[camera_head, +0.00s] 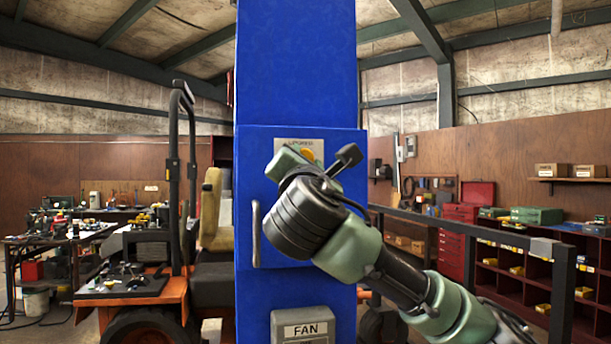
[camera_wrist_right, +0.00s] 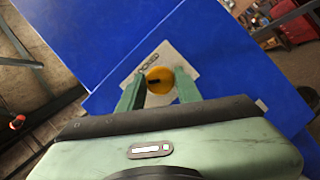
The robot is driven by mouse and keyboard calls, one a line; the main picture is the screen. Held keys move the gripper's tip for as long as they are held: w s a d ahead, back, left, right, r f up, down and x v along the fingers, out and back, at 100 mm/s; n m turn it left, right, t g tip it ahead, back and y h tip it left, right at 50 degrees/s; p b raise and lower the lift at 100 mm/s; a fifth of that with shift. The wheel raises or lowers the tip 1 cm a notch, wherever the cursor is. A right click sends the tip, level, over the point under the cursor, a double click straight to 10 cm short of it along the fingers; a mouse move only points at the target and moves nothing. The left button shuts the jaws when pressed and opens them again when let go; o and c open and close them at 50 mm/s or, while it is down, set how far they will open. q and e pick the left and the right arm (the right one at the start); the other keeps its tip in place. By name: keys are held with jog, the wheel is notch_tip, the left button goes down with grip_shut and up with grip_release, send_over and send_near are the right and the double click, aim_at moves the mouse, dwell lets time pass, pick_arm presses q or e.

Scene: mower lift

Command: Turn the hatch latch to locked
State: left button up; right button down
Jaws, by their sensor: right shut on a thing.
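The hatch latch is a round yellow knob (camera_wrist_right: 159,80) with a dark mark, on a pale plate (camera_wrist_right: 178,56) fixed to the blue panel. The plate carries lettering that seems to read "LOCKED", partly covered. In the head view a little of the yellow knob (camera_head: 306,152) shows past my right gripper (camera_head: 297,158). In the right wrist view my right gripper (camera_wrist_right: 159,90) has its two green fingers on either side of the knob, shut on it. My left gripper is in neither view.
The blue hatch panel (camera_head: 285,225) has a grey vertical handle (camera_head: 255,234) at its left. A grey FAN box (camera_head: 303,326) sits below. An orange vehicle (camera_head: 140,290) stands behind at left, and shelves (camera_head: 520,275) stand at right.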

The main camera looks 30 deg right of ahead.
jog(key=m+g+b, duration=0.1)
jog(key=m, duration=0.3)
jog(key=m+g+b, duration=0.1)
jog(key=m+g, duration=0.1)
jog(key=m, duration=0.2)
jog(key=m+g+b, duration=0.1)
jog(key=m, duration=0.3)
jog(key=shift+a+r+g+h, duration=0.15)
jog(key=shift+g+h, duration=0.15)
jog(key=shift+m, duration=0.3)
jog(key=c, duration=1)
grip_release()
